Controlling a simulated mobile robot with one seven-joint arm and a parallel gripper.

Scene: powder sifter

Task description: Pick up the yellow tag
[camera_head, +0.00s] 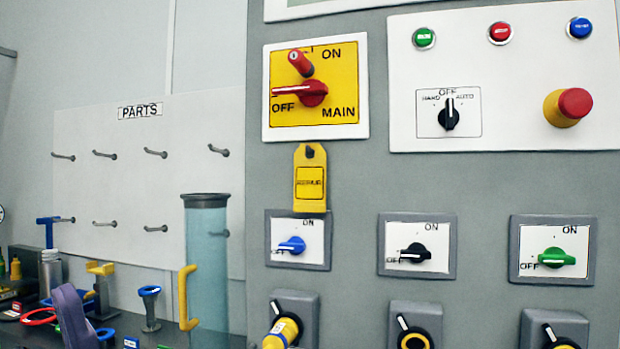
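The yellow tag (309,202) hangs upright on the grey panel, just below the yellow main switch plate. A dark peg or hook shows at its top, and a printed box is on its face. Its lower end reaches the top edge of the blue switch's plate (283,229). Nothing covers the tag's front. My gripper is not in view.
The red main switch handle (313,93) points to OFF, with a red lock-like piece (300,63) above it. A clear cylinder (207,270) with a yellow handle stands left of the panel. Tools crowd the lower left. A red emergency button (575,103) sticks out at right.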

